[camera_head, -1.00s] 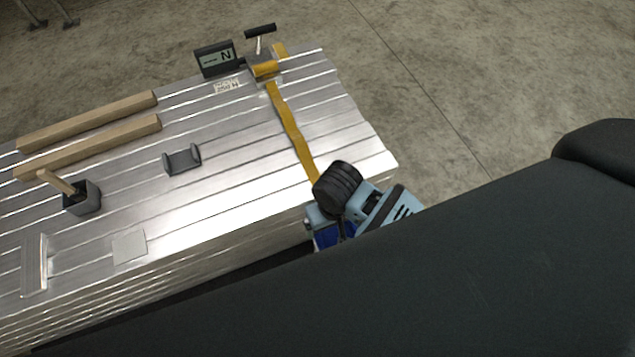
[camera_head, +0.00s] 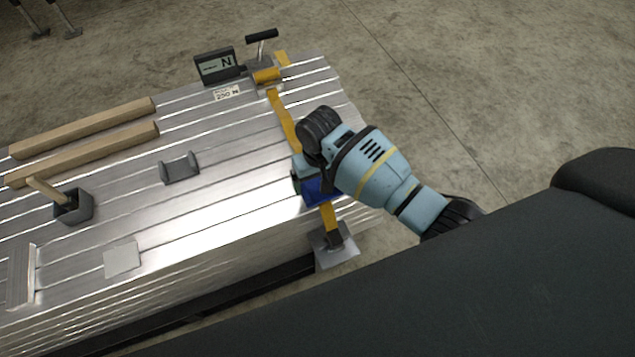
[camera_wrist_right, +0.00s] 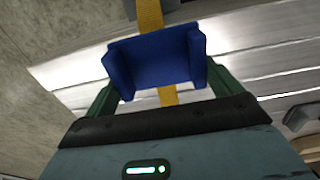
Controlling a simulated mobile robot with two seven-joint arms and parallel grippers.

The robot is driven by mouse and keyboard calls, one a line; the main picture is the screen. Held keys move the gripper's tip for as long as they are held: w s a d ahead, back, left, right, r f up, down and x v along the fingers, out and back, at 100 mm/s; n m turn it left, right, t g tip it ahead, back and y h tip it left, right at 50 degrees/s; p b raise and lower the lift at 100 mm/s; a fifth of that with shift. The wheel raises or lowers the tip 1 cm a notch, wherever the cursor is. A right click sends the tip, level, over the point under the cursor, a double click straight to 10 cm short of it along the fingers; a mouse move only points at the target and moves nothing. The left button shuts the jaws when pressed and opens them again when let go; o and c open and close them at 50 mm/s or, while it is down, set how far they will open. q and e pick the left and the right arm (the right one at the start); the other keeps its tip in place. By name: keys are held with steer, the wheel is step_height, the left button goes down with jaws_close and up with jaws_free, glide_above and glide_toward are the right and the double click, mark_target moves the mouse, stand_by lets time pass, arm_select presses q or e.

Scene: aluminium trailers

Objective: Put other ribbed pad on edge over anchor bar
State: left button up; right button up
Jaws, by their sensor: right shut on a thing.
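My right gripper (camera_head: 309,181) is shut on a blue channel-shaped pad (camera_head: 319,193). In the right wrist view the blue pad (camera_wrist_right: 155,60) sits between two green fingers, with a raised wall at each end. It is over the yellow strap (camera_head: 284,118), near the trailer's front edge; contact with the strap or deck cannot be told. The strap runs down past the edge to a grey metal bracket (camera_head: 335,255), perhaps the anchor bar. A grey channel-shaped piece (camera_head: 180,170) lies on the deck. My left gripper is not in view.
A tensioner with a black T-handle (camera_head: 261,35) and a display (camera_head: 215,65) stand at the back. Two wooden bars (camera_head: 85,127), a dark cup (camera_head: 75,207) with a wooden handle, and a light square plate (camera_head: 122,259) are on the ribbed deck.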

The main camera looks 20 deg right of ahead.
mark_target(318, 181)
steer(key=shift+w, duration=0.1)
steer(key=shift+w, duration=0.35)
step_height(318, 181, down, 4)
steer(key=shift+d+r+b, duration=0.1)
steer(key=shift+r+b, duration=0.1)
steer(key=shift+b, duration=0.6)
steer(key=o, duration=0.7)
steer(key=shift+f, duration=0.1)
